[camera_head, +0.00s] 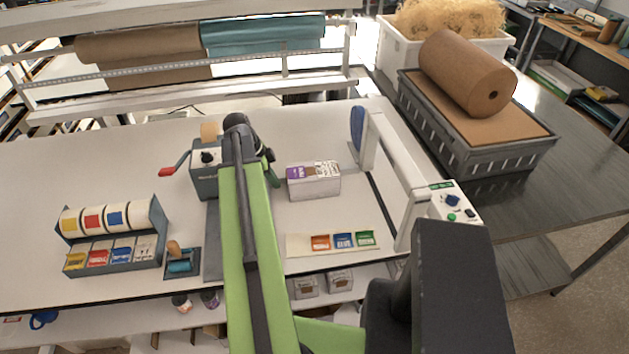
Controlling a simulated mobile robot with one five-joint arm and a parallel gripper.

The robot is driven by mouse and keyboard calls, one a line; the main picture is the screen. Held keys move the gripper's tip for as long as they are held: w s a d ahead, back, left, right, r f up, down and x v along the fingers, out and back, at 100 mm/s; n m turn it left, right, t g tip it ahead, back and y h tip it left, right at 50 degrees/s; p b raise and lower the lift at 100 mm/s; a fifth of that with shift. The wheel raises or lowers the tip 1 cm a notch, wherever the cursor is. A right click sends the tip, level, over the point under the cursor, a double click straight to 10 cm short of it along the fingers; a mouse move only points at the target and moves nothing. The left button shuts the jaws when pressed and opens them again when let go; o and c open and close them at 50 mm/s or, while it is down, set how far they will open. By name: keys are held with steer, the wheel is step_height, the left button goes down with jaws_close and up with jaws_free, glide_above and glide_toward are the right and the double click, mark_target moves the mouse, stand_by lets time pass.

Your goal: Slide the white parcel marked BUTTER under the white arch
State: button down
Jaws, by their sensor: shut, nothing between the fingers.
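A white box-shaped parcel (314,184) with a purple label on top lies on the white table; its lettering is too small to read. The white arch (400,160) stands to its right, with a post at each end and a beam across. The parcel is left of the arch, outside the opening. My gripper (270,178) is at the end of my green arm, just left of the parcel. It is shut and empty, and its fingertips are partly hidden behind the arm. I cannot tell whether it touches the parcel.
A hand-cranked device (205,172) stands left of my arm. A strip with coloured cards (298,245) lies in front of the parcel. A control box (452,204) sits at the arch's near end. A label rack (112,240) stands at the left.

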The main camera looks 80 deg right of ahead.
mark_target(310, 171)
steer(key=shift+s, duration=0.1)
steer(key=shift+s+d, duration=0.3)
steer(key=shift+s, duration=0.35)
steer(key=shift+s+d, duration=0.25)
steer(key=shift+s, duration=0.5)
steer(key=shift+s+d, duration=0.3)
steer(key=shift+s, duration=0.35)
steer(key=shift+s+d, duration=0.25)
steer(key=shift+s, duration=0.4)
steer(key=shift+s+d, duration=0.3)
steer(key=shift+s, duration=0.4)
steer(key=shift+s+d, duration=0.25)
steer(key=shift+s, duration=0.55)
steer(key=shift+s+d, duration=0.25)
steer(key=shift+s, duration=0.4)
steer(key=shift+s+d, duration=0.25)
steer(key=shift+s, duration=0.5)
